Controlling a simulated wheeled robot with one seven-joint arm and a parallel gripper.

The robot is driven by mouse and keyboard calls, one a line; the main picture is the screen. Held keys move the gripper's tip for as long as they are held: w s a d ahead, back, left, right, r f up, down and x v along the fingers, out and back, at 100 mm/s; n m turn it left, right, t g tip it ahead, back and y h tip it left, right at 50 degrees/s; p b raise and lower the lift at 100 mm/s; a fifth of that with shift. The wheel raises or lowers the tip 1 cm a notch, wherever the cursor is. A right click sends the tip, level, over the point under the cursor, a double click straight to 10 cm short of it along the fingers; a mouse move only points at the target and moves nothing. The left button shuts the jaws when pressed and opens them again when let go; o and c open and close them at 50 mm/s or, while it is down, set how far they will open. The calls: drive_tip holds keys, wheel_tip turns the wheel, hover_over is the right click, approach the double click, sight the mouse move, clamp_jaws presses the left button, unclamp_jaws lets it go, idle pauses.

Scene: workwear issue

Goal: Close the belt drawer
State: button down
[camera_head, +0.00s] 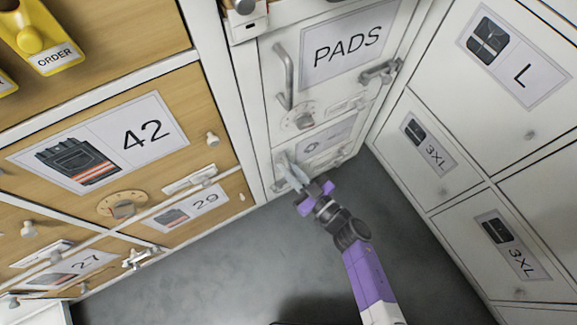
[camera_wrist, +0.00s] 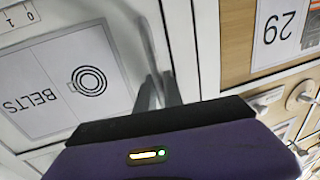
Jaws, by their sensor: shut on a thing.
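The belt drawer (camera_head: 345,145) is the low white front under the PADS door. Its label, a coil symbol with BELTS, shows upside down in the wrist view (camera_wrist: 62,88). My gripper (camera_head: 288,168) is at the left side of this front, low near the floor. In the wrist view its fingers (camera_wrist: 160,92) are shut on the drawer's grey bar handle (camera_wrist: 150,45). The fingers hide part of the handle. I cannot tell from these views how far the drawer stands out.
The PADS door (camera_head: 310,75) with handle, dial and latch is above. Wooden drawers (camera_head: 85,110) marked 42, 29 and 27, with knobs, stand at left. White lockers (camera_head: 465,150) marked L and 3XL stand close at right. Grey floor (camera_head: 230,270) is clear in front.

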drive_tip(key=c, duration=1.5)
unclamp_jaws()
drive_tip(key=shift+w, duration=0.2)
drive_tip(key=p+v, duration=0.2)
drive_tip(key=v, duration=0.5)
drive_tip(key=shift+s+d+r, duration=0.1)
drive_tip(key=shift+s+d, duration=0.1)
drive_tip(key=shift+s, duration=0.2)
